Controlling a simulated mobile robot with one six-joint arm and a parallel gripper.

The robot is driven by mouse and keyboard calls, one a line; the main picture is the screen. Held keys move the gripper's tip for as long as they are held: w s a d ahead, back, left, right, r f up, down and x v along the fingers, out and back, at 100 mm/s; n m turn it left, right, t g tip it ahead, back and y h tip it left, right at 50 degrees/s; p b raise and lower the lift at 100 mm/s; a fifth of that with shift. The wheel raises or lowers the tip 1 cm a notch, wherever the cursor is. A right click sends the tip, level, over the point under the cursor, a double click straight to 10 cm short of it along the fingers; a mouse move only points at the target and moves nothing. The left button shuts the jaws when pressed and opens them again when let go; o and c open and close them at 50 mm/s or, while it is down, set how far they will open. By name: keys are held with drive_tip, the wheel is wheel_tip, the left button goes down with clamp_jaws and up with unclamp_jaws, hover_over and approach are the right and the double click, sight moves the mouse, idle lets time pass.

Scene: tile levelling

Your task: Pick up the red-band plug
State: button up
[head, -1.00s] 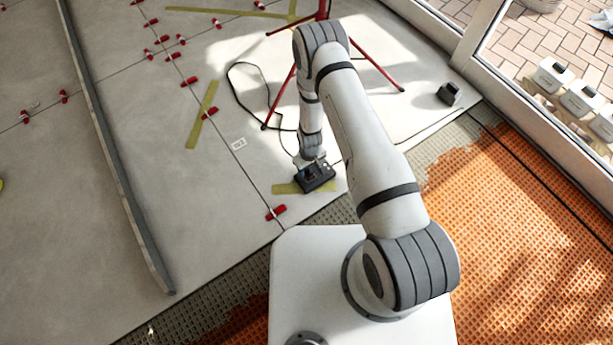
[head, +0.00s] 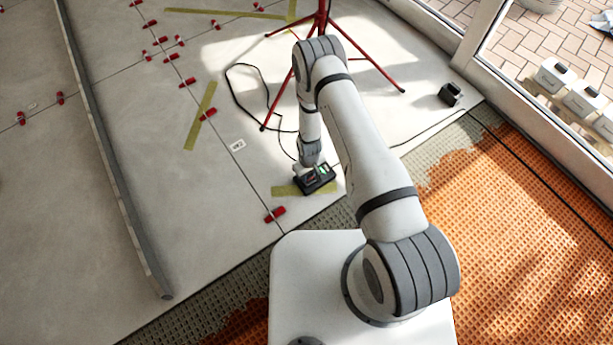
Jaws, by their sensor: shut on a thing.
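My gripper (head: 309,171) points down at a small black box (head: 316,182) on the pale tiles, just beyond the front end of my white base. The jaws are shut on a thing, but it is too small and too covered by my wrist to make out. No red band shows there, so I cannot tell the red-band plug apart. A green patch shows on top of the black box. A thin black cable (head: 229,85) loops over the tiles and runs in close to my gripper.
A red tripod (head: 368,58) stands behind my arm. A long grey bar (head: 112,170) lies at left. Red clips (head: 275,214) sit along the tile joints. A small black block (head: 450,94) lies near the glass door. Orange matting (head: 520,220) covers the right floor.

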clamp_jaws()
wheel_tip(320, 180, up, 10)
drive_tip(key=p, duration=0.4)
drive_tip(key=shift+r, duration=0.1)
wheel_tip(320, 180, up, 6)
drive_tip(key=p, duration=0.3)
drive_tip(key=shift+p, duration=0.3)
